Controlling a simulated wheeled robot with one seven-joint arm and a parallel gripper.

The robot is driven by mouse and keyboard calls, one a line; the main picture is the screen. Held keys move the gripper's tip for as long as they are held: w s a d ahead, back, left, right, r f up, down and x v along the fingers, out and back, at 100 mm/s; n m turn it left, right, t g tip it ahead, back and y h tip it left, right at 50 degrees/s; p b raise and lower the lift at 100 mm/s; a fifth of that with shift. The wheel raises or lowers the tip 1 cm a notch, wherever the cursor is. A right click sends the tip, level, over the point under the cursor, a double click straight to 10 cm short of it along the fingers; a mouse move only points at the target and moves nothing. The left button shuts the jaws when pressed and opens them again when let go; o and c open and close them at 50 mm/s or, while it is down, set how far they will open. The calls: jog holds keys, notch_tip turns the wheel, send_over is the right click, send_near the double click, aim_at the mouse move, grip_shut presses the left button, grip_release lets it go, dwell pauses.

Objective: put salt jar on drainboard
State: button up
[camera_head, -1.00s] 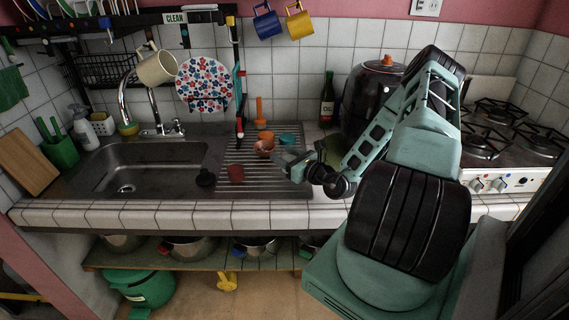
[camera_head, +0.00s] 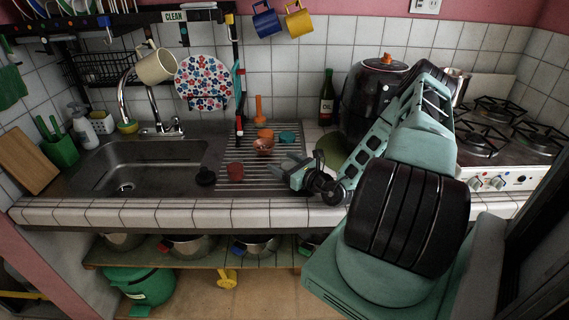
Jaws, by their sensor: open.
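The drainboard (camera_head: 262,183) is the ribbed metal area right of the sink. My gripper (camera_head: 281,172) is low over the drainboard's right part, pointing left. It is open, and I see nothing held between its fingers. The copper-coloured piece is up and left of it, apart from it.
An oil bottle (camera_head: 327,98) and a dark pot-like appliance (camera_head: 372,95) stand behind my arm. The stove (camera_head: 500,135) is at the right.

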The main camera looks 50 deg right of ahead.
jog(key=shift+r, duration=0.25)
jog(key=s+b, duration=0.1)
jog(key=s, duration=0.2)
jog(key=s+b, duration=0.1)
jog(key=s, duration=0.3)
jog(key=s+a+b, duration=0.1)
jog(key=s, duration=0.3)
jog(key=shift+s+f+b, duration=0.1)
jog(key=shift+f+b, duration=0.05)
jog(key=shift+b, duration=0.15)
jog(key=shift+s, duration=0.4)
